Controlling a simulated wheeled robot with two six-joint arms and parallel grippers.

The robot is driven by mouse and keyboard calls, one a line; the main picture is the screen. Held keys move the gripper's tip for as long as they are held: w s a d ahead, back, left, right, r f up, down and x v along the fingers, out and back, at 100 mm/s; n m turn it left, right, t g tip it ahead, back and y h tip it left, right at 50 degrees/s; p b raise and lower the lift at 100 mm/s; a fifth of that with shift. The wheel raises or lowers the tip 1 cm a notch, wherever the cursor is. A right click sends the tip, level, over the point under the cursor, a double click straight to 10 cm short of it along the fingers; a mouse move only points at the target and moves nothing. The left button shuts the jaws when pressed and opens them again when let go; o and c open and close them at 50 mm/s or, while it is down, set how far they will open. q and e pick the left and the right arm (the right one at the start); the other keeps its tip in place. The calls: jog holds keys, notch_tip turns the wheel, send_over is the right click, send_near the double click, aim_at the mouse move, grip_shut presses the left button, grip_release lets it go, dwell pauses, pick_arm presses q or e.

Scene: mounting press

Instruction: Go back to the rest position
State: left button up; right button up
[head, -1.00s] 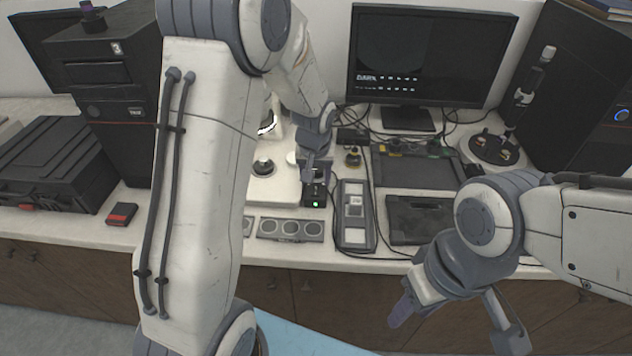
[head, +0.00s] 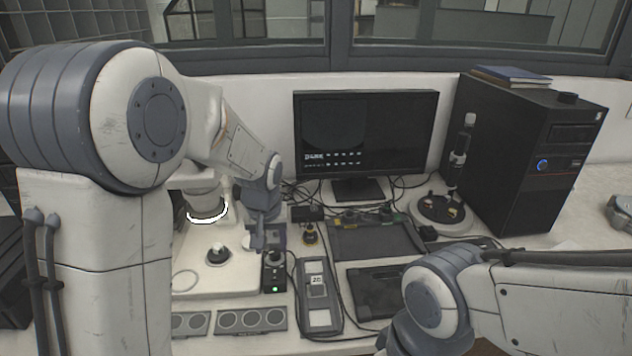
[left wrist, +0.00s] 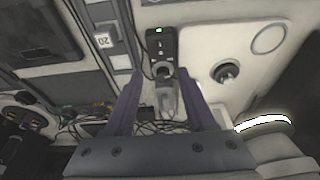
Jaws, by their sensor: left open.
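My left gripper (head: 258,238) is over the back of the worktop, just behind a small black box with a green light (head: 273,274). In the left wrist view, the gripper's two fingers (left wrist: 163,103) stand apart. The black box (left wrist: 161,52) shows beyond the fingertips, with a grey piece (left wrist: 166,97) between the fingers in the picture; I cannot tell whether they touch it. My right arm (head: 440,300) comes in from the right, low in the head view; its gripper is below the frame edge.
A white stand with a lit ring (head: 207,213) is left of the left gripper. A monitor (head: 365,130) and black tower (head: 530,160) stand behind. A grey panel (head: 318,297), black trays (head: 375,242) and cables crowd the worktop. Slide holders (head: 250,320) lie at the front.

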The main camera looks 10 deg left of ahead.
pick_arm(q)
jog(key=s+d+r+m+g+h, duration=0.15)
jog(key=s+d+m, duration=0.45)
jog(key=s+d, duration=0.7)
jog(key=s+d+m+g, duration=0.1)
jog(key=s+m, duration=0.3)
jog(key=s, duration=1)
jog(key=shift+s+d+r+m, duration=0.2)
jog(key=shift+d+m, duration=0.1)
jog(key=shift+d, duration=0.2)
jog(key=shift+w, duration=0.1)
